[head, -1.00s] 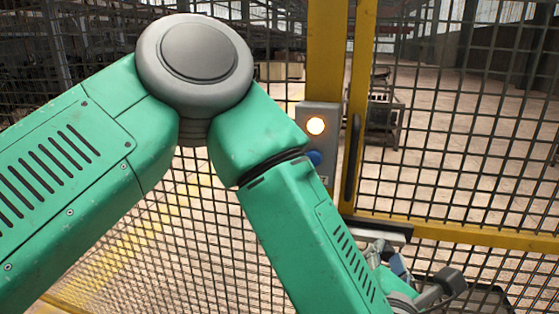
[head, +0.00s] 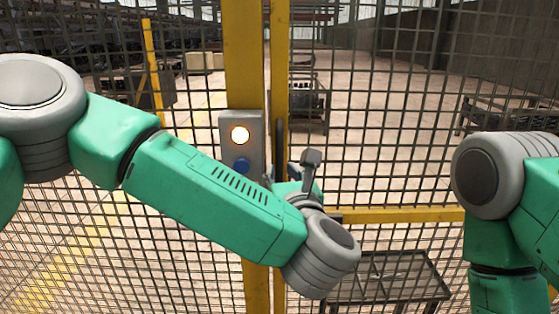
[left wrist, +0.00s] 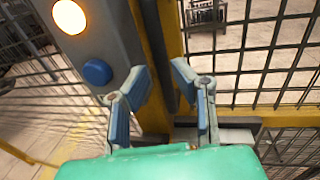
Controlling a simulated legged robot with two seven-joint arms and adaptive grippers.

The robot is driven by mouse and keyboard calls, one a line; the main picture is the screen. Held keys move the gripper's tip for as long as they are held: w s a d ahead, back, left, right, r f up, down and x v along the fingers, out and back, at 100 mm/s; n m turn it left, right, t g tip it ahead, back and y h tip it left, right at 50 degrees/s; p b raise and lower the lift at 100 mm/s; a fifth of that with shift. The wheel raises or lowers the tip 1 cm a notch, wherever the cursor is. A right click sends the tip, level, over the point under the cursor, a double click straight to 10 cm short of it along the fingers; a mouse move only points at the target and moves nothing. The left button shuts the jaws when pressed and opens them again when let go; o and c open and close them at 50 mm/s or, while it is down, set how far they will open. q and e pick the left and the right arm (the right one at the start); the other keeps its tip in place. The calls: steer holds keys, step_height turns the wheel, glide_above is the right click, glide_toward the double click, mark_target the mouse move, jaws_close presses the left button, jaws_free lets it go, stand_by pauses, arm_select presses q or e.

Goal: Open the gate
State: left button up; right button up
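The gate (head: 370,215) is black wire mesh in a yellow frame, right of a yellow post (head: 243,60). It looks shut, its upright close beside the post. A dark vertical handle (head: 280,138) is on that upright; it also shows in the left wrist view (left wrist: 164,50). A grey control box (head: 229,126) on the post has a lit lamp (head: 240,135) and a blue button (head: 241,165). My left gripper (left wrist: 160,70) is open and empty, its fingers apart on either side of the handle's line; I cannot tell whether they surround it. My right gripper is out of view.
A cart (head: 308,103) stands beyond the gate. A dark, low tray-topped stand (head: 390,275) shows at bottom right. Mesh fence (head: 70,235) runs left of the post. My right arm is at the right edge. The floor beyond is mostly clear.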

arm_select(q)
steer(key=w, duration=0.2)
steer(key=shift+w+a, duration=0.15)
steer(key=shift+w, duration=0.3)
jaws_close()
steer(key=shift+f, duration=0.1)
